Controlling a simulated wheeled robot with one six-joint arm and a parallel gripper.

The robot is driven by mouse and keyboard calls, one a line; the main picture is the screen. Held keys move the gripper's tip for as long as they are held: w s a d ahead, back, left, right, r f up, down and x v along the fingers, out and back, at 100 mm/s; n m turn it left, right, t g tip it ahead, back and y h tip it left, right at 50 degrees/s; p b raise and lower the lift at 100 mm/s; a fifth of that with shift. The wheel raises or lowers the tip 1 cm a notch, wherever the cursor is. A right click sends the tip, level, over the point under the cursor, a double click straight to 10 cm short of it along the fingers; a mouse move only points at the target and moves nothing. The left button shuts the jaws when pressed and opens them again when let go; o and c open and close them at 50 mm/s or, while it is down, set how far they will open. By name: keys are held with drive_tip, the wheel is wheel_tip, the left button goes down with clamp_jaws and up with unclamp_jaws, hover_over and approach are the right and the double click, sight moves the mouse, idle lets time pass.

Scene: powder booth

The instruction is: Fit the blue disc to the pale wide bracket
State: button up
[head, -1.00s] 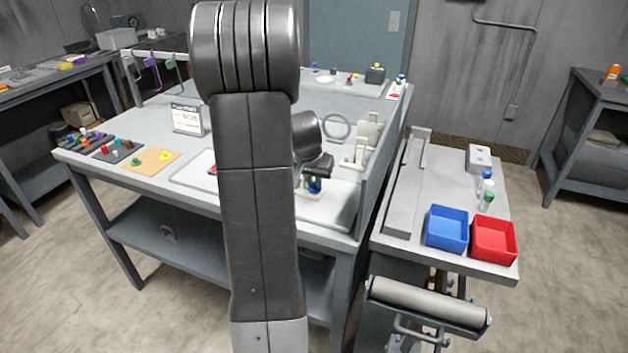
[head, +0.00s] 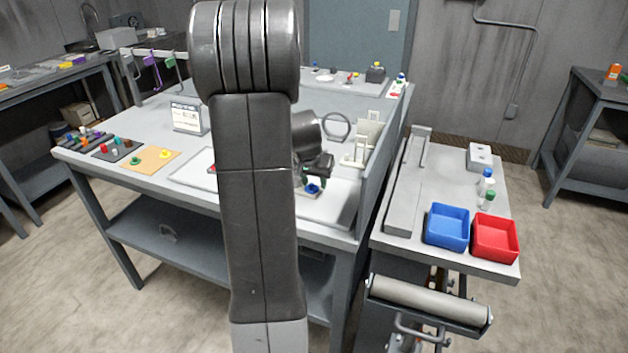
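The blue disc (head: 313,189) shows small at the front of the big grey table, right of my arm. My gripper (head: 318,178) points down directly above it. Whether its fingers touch the disc, and whether they are open or shut, is too small to tell. A pale piece (head: 307,194) shows at the disc's lower edge; it may be the pale wide bracket, but its shape is mostly hidden. Whether the disc is seated on it cannot be told. Pale upright stands (head: 366,142) are further back, beside the table's right-hand panel.
My arm hides the table's middle. A white tray area (head: 195,172), an orange mat (head: 152,160) with small pieces and a sign (head: 187,118) are to the left. A grey panel (head: 378,165) edges the right. Blue (head: 447,227) and red (head: 495,238) bins stand on the side bench.

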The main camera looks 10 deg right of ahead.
drive_tip(key=v, duration=1.3)
drive_tip(key=shift+r, duration=0.35)
drive_tip(key=shift+s+a, duration=0.1)
